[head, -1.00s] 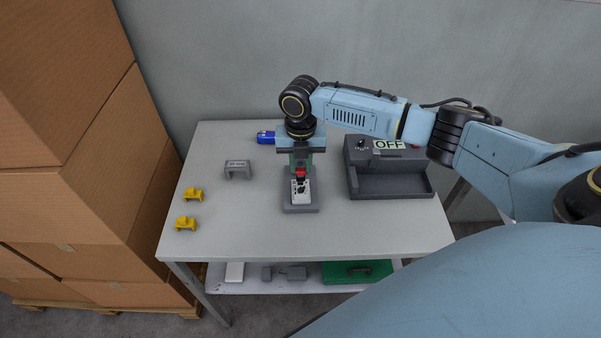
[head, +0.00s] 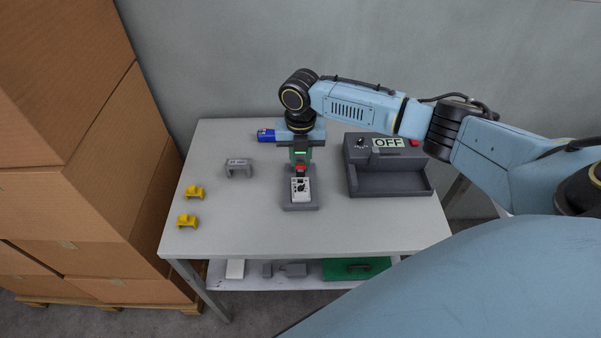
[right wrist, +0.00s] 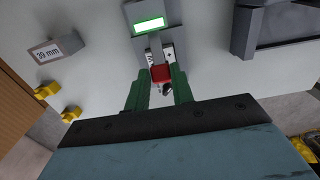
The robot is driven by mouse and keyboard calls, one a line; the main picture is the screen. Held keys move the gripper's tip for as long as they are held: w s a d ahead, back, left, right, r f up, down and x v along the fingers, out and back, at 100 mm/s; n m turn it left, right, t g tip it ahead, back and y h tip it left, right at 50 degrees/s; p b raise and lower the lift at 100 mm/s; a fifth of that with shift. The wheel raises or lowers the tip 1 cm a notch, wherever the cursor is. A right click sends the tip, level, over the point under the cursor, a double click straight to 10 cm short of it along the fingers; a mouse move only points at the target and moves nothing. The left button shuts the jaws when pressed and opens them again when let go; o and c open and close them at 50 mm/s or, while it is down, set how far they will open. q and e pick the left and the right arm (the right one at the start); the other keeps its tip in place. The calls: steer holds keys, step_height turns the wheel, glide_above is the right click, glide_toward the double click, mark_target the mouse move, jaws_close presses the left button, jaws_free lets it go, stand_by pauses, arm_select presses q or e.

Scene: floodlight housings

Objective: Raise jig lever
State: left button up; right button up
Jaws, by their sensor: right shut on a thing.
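The jig has a grey base (head: 301,207) on the table, with a white, black-marked piece (head: 300,190) seated on it. Its lever's red handle (head: 300,168) stands behind this piece. My right gripper (head: 301,163) reaches down at the jig, its green fingers on either side of the handle. In the right wrist view, the red handle (right wrist: 160,73) is between the fingertips, and a lit green display (right wrist: 149,25) on a grey part lies beyond. The gripper is shut on the handle. Most of the lever arm is hidden. My left gripper is out of view.
A dark tester tray (head: 390,180) with an OFF sign is right of the jig. A grey 39 mm block (head: 239,168) and two yellow clips (head: 194,192) are left. A blue object (head: 266,136) lies behind. Cardboard boxes (head: 95,180) stand left of the table.

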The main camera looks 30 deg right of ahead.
steer(key=shift+w+d+r, duration=0.3)
steer(key=shift+w+r, duration=0.1)
steer(key=shift+w, duration=0.1)
steer(key=shift+w+d+r+p, duration=0.15)
steer(key=shift+w+d+p, duration=0.1)
steer(key=shift+w+p, duration=0.05)
steer(key=shift+w, duration=0.1)
stand_by(0.3)
